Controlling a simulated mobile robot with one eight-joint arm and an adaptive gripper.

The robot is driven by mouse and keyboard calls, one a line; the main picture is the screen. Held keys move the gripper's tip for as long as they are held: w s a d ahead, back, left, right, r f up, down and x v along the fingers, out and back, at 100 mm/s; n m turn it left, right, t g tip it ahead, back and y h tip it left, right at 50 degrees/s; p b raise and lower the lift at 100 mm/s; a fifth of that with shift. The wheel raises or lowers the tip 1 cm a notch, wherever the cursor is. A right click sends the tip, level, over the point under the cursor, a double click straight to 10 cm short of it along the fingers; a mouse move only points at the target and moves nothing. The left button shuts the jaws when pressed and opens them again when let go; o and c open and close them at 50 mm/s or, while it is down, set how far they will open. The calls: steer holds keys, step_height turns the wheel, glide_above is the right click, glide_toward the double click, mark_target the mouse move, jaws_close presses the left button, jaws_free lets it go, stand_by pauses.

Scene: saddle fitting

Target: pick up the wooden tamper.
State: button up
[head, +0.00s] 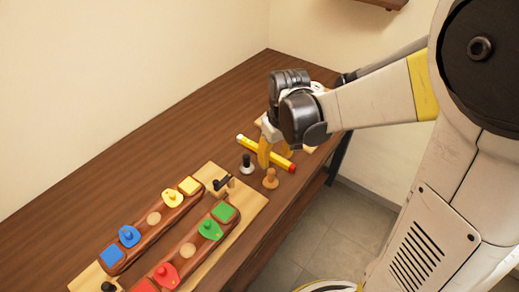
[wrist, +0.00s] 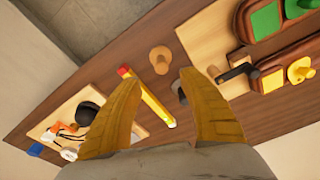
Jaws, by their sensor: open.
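The wooden tamper (head: 271,179) stands upright on the bench near its front edge, with a round knob on top. In the wrist view the wooden tamper (wrist: 159,56) shows just beyond and between my fingertips, apart from them. My gripper (head: 273,158) is above the bench, a little behind the tamper in the head view. Its two yellow fingers (wrist: 160,76) are spread with nothing held between them.
A dark-topped tamper (head: 247,162) stands left of the wooden one. A yellow-and-red stick (head: 250,144) lies close by. A board (head: 252,197) with coloured knobbed blocks is at front left. Another board (wrist: 62,108) holds small items. The bench's back left is clear.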

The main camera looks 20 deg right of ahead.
mark_target(272, 171)
steer(key=f+b, duration=0.1)
steer(key=f, duration=0.2)
steer(key=f+b, duration=0.1)
steer(key=f, duration=0.2)
steer(key=w+f+b, duration=0.1)
steer(key=f+b, duration=0.1)
steer(key=f, duration=0.1)
steer(key=shift+w+a+f, duration=0.1)
steer(key=shift+a+f, duration=0.15)
steer(key=shift+f, duration=0.05)
steer(key=shift+r, duration=0.1)
jaws_close()
